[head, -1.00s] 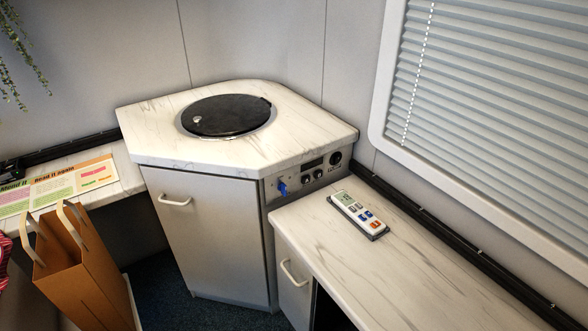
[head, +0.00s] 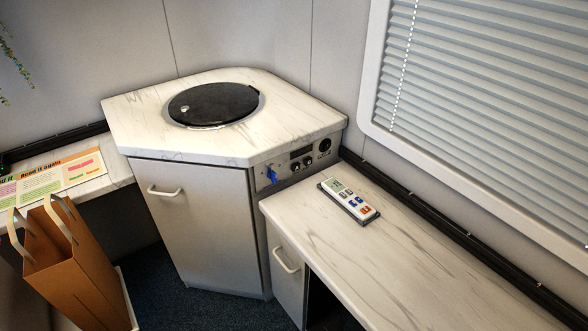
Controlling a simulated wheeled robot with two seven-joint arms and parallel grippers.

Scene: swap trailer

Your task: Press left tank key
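A small control panel (head: 296,164) is set in the front right side of the corner cabinet, just under its marble-look top. A blue key or tag (head: 271,175) hangs at the panel's left end. Dark knobs (head: 302,163) and a round black socket (head: 325,146) sit to its right. I cannot tell any tank label at this size. A white remote-like keypad (head: 349,199) with a small display and orange and blue keys lies on the right counter. Neither of my grippers is in view.
The corner cabinet (head: 205,215) carries a round black lid (head: 213,104) on its top. The right counter (head: 400,265) is clear apart from the keypad. A brown paper bag (head: 75,275) stands at lower left, near a printed sheet (head: 55,180) on the left counter.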

